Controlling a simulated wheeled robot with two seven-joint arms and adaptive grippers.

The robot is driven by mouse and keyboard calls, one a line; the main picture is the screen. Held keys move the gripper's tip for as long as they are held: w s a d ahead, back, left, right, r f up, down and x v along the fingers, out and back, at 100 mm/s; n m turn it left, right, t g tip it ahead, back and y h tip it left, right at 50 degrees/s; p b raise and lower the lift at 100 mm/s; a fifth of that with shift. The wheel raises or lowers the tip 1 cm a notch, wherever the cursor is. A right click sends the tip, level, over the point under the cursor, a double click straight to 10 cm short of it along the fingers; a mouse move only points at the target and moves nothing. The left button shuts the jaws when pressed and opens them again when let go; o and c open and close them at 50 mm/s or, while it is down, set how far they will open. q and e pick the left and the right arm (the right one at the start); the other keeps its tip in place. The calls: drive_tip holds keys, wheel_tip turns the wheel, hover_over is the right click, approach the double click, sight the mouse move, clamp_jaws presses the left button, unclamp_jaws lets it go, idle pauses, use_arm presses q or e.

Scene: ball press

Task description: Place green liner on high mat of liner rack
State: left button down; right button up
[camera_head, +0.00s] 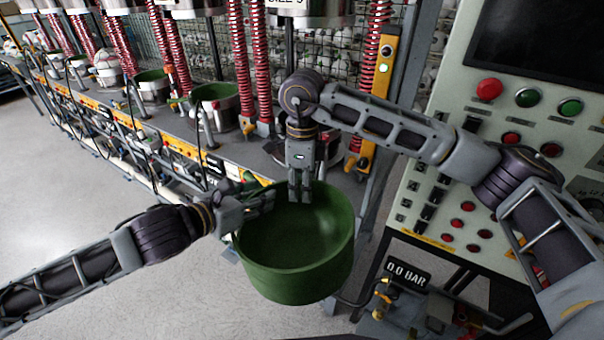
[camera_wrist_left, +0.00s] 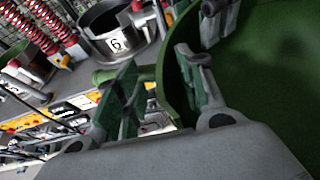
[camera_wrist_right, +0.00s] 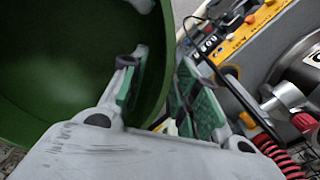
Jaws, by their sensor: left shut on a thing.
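The green liner (camera_head: 300,278) is a large round open tub held in the air at the lower middle of the head view, its mouth facing up. My left gripper (camera_head: 268,198) is shut on its left rim, and the liner wall (camera_wrist_left: 180,75) shows between the fingers in the left wrist view. My right gripper (camera_head: 300,196) comes down from above at the far rim. In the right wrist view its fingers (camera_wrist_right: 158,80) stand apart, one inside the liner and one outside. I cannot make out the liner rack or its high mat.
A long press bench (camera_head: 258,163) with red coiled hoses (camera_head: 240,65) and several metal pots runs along the back left. A control panel (camera_head: 465,140) stands at the right. A device with a "0.0 BAR" display (camera_head: 407,274) is close at the lower right. The floor (camera_head: 90,210) at left is clear.

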use_arm(q)
drive_tip(key=shift+r, duration=0.1)
use_arm(e)
drive_tip(key=shift+f, duration=1.05)
clamp_jaws()
drive_tip(key=shift+s, duration=0.1)
use_arm(q)
drive_tip(key=c, duration=0.9)
unclamp_jaws()
drive_tip(key=shift+w, duration=0.1)
use_arm(e)
drive_tip(key=shift+a, duration=0.1)
